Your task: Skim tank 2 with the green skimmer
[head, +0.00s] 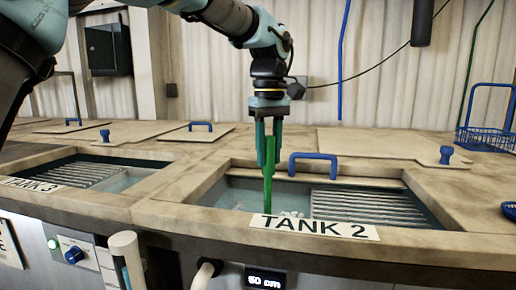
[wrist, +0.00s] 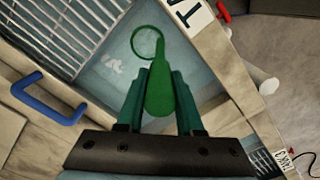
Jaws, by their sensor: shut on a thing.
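The green skimmer (head: 269,187) hangs upright from my gripper (head: 268,152) in the head view, over the open left part of tank 2 (head: 215,192). In the wrist view my gripper (wrist: 160,100) is shut on the handle of the skimmer (wrist: 160,92), and its ring end points down toward the tank's water. Pale floating bits (wrist: 112,66) lie on the water left of the ring. In the head view the skimmer's lower end is hidden behind the front rim and label. I cannot tell whether the ring touches the water.
A slatted grate (head: 365,205) covers the right part of tank 2. A blue handle (head: 313,160) stands behind the opening. Tank 3 (head: 95,175) is open at left. A blue wire basket (head: 487,135) stands at the far right.

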